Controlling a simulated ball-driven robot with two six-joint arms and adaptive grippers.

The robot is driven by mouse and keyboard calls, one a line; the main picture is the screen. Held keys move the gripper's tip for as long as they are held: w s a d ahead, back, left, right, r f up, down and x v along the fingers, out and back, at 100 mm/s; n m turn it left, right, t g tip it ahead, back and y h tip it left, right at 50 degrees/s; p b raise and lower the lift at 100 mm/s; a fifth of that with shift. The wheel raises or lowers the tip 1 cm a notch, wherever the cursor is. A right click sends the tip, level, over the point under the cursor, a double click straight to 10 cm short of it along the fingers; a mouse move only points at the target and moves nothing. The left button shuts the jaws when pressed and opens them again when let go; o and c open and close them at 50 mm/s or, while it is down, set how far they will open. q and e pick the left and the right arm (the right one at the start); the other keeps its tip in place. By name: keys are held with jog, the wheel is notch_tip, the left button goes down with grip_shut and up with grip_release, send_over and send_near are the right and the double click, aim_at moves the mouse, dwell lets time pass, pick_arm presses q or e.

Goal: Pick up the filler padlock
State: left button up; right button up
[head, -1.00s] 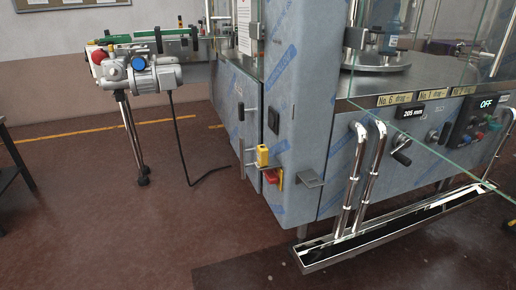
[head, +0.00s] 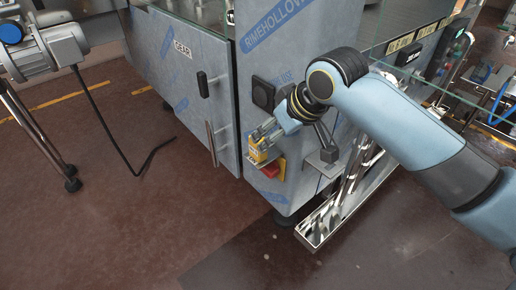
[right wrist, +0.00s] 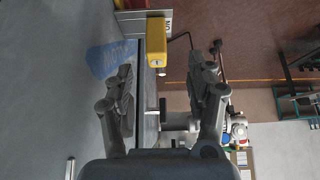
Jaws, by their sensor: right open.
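The yellow padlock (head: 257,153) hangs at the cabinet corner, just above a red switch handle (head: 270,171). In the right wrist view the padlock (right wrist: 157,42) is a yellow block ahead of the fingertips, in line with the gap between them. My right gripper (head: 266,135) is close to the padlock in the head view and partly overlaps it. In the right wrist view the right gripper (right wrist: 163,78) is open, with nothing between its fingers. My left gripper is not in view.
The film-covered cabinet wall (right wrist: 50,60) runs close along the left of the right gripper. A door handle (head: 211,143) and a small metal shelf (head: 322,162) flank the padlock. A metal trough (head: 325,222) lies below right. The floor at left is mostly clear.

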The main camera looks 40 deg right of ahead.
aim_at(254, 152)
jog(key=b+x, duration=0.1)
jog(key=x, duration=0.4)
jog(key=b+x, duration=0.1)
jog(key=x, duration=0.4)
jog(key=shift+w+d+r, duration=0.15)
jog(key=shift+w+r, duration=0.05)
jog(key=shift+w, duration=0.1)
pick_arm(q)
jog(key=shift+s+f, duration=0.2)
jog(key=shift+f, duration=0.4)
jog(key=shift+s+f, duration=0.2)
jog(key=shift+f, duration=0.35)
pick_arm(e)
jog(key=shift+c, duration=0.3)
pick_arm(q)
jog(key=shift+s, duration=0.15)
pick_arm(e)
grip_shut()
